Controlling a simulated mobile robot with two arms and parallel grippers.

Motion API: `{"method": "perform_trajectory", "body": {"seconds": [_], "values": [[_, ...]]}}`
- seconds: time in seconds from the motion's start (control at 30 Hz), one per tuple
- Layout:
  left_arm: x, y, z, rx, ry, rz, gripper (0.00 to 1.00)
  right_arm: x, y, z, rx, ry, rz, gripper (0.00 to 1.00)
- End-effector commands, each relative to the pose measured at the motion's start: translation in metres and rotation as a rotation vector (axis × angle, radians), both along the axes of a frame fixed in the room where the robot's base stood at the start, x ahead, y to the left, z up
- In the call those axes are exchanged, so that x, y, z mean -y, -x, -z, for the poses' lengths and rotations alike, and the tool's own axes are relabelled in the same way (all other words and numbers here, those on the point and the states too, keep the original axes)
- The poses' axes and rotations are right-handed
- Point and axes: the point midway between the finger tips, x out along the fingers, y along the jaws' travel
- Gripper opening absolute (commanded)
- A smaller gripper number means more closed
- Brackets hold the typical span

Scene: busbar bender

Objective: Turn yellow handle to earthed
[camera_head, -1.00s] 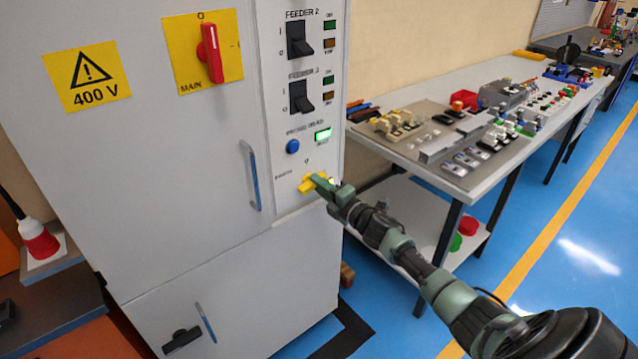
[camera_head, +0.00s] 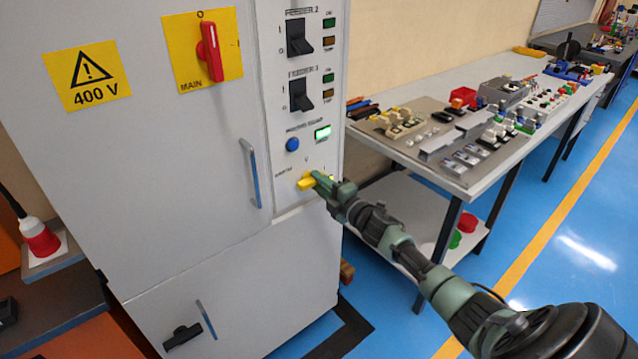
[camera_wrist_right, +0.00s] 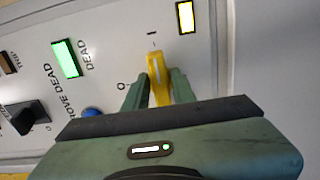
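The yellow handle (camera_head: 306,184) is a small rotary knob low on the grey cabinet's control strip, partly hidden by my right gripper (camera_head: 326,187). In the right wrist view the handle (camera_wrist_right: 158,78) lies between the two green fingers of the right gripper (camera_wrist_right: 159,90), which press close on both sides. The handle's white line points towards the "I" mark, and the "O" mark is off to its side. My left gripper is not in view.
Above the handle are a blue button (camera_head: 292,145), a lit green lamp (camera_head: 322,133) and black feeder switches (camera_head: 300,95). The red main switch (camera_head: 210,52) and a door handle (camera_head: 250,174) are to the left. A bench (camera_head: 480,183) with parts stands at the right.

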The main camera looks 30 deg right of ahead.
Motion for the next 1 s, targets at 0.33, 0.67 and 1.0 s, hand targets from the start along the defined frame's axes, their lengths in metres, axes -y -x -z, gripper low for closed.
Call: {"method": "perform_trajectory", "body": {"seconds": [0.33,0.67,1.0], "values": [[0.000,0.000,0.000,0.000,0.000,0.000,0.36,0.000,0.001,0.000,-0.001,0.003,0.000,0.40],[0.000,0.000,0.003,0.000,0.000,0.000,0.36,0.003,0.042,0.003,-0.003,0.003,-0.001,0.40],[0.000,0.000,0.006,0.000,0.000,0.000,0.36,0.006,0.077,0.001,-0.001,0.002,0.000,0.40]]}}
